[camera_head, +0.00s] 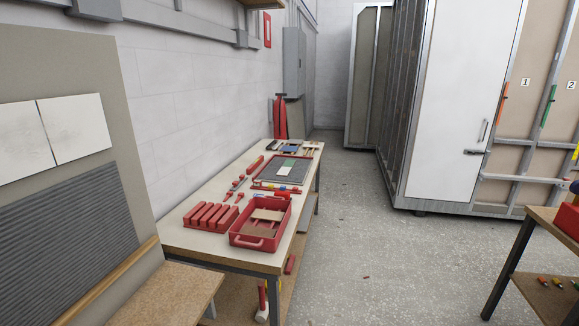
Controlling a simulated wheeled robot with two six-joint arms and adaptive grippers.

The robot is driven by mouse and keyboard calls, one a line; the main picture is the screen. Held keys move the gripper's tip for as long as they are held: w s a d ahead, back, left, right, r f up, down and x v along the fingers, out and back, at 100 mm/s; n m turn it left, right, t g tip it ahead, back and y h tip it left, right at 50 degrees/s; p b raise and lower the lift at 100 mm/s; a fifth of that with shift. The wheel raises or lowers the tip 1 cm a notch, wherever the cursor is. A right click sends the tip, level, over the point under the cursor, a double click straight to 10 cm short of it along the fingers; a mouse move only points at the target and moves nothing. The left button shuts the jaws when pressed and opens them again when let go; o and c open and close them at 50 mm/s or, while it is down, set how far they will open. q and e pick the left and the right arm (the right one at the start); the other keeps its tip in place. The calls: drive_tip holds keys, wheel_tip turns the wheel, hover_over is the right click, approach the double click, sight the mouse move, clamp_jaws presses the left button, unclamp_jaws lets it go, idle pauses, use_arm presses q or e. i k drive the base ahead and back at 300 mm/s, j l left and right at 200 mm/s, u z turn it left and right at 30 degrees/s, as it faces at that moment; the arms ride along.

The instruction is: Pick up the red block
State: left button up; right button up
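Several red things lie on the workbench (180,240) left of centre, and I cannot tell for sure which is the red block. A ridged red piece (211,217), like a row of bars, sits at the bench's near left. A longer red bar (253,165) lies farther back along the wall side. Small red pieces (240,183) lie between them, too small to make out. Neither of my grippers shows in this view.
A red tray (262,243) with wooden pieces stands at the bench's near right. A grey mat (268,173) lies behind it. A brown board (165,295) is in the near left. Another bench (541,216) is at the right. Open floor (370,260) lies between the benches.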

sight(285, 194)
drive_tip(key=i+l+u, duration=0.2)
drive_tip(key=i+l, duration=0.2)
drive_tip(key=l, duration=0.25)
drive_tip(key=i+l+u, duration=0.1)
drive_tip(key=l, duration=0.25)
drive_tip(key=i+l+u, duration=0.1)
drive_tip(key=i+l, duration=0.15)
drive_tip(key=i+l+u, duration=0.1)
drive_tip(key=l, duration=0.4)
drive_tip(key=i, duration=0.05)
